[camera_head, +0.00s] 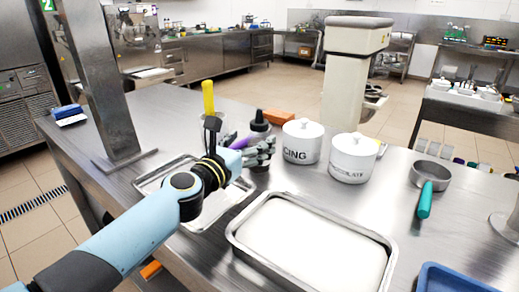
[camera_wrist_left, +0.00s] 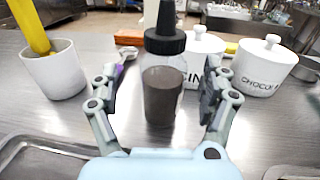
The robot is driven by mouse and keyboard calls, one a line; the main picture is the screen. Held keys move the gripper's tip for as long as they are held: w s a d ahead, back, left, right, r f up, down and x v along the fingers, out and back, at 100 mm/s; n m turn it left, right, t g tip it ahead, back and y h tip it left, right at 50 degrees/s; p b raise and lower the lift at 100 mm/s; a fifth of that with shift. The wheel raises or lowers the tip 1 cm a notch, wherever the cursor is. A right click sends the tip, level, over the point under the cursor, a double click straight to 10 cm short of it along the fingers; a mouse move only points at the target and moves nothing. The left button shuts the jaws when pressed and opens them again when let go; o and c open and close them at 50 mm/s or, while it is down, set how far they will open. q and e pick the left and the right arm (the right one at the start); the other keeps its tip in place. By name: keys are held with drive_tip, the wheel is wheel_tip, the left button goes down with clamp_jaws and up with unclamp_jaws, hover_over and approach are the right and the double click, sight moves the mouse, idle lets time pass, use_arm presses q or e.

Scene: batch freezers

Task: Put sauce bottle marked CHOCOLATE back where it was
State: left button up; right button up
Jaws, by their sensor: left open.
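A sauce bottle (camera_head: 260,125) with a black nozzle cap and dark brown contents stands upright on the steel table. In the left wrist view the bottle (camera_wrist_left: 162,95) is between the two spread fingers, with gaps on both sides; no marking on it can be read. My left gripper (camera_head: 262,150) is open at the bottle, its fingers partly hiding the lower bottle in the head view; it also shows in the left wrist view (camera_wrist_left: 160,88). My right gripper is not in view.
A white lidded jar marked ICING (camera_head: 302,143) and one marked CHOCOLATE (camera_head: 353,160) stand right of the bottle. A white cup (camera_wrist_left: 55,72) with a yellow-handled tool is on its left. Metal trays (camera_head: 310,245) lie in front. A teal-handled pan (camera_head: 430,176) is at right.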

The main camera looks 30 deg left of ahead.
sight(253, 142)
use_arm(q)
drive_tip(key=w, duration=0.4)
drive_tip(key=shift+d+f, duration=0.15)
drive_tip(key=shift+d, duration=0.1)
drive_tip(key=shift+s, duration=0.1)
drive_tip(key=c, duration=1.4)
drive_tip(key=shift+c, duration=0.4)
drive_tip(key=shift+r, duration=0.2)
